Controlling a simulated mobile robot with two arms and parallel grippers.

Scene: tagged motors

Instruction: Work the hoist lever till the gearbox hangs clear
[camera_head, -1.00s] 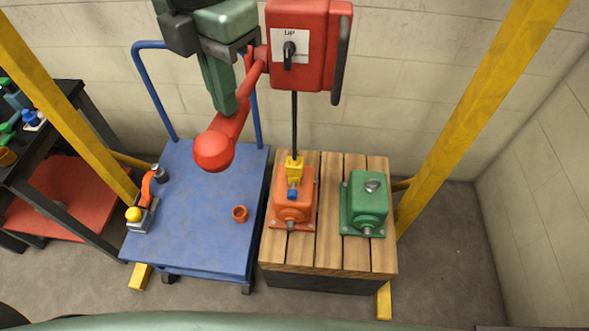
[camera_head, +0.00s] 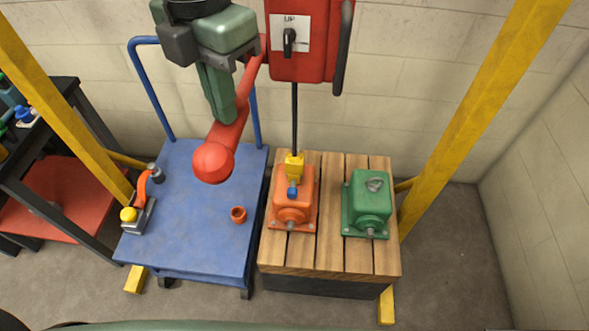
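The red hoist (camera_head: 300,45) shows at the top, with a selector marked UP on its face. Its red lever (camera_head: 228,128) slants down and left to a round red knob (camera_head: 213,162). My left gripper (camera_head: 224,112) is at the lever, its green finger against or just in front of the shaft; whether it is closed on it I cannot tell. A dark line runs down from the hoist to a yellow hook block (camera_head: 294,166) at the orange gearbox (camera_head: 291,207). The gearbox appears to rest on the wooden slatted stand (camera_head: 331,225). My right gripper is not in view.
A green gearbox (camera_head: 370,203) with a ring on top stands to the right on the slats. Yellow posts (camera_head: 470,115) flank the stand.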

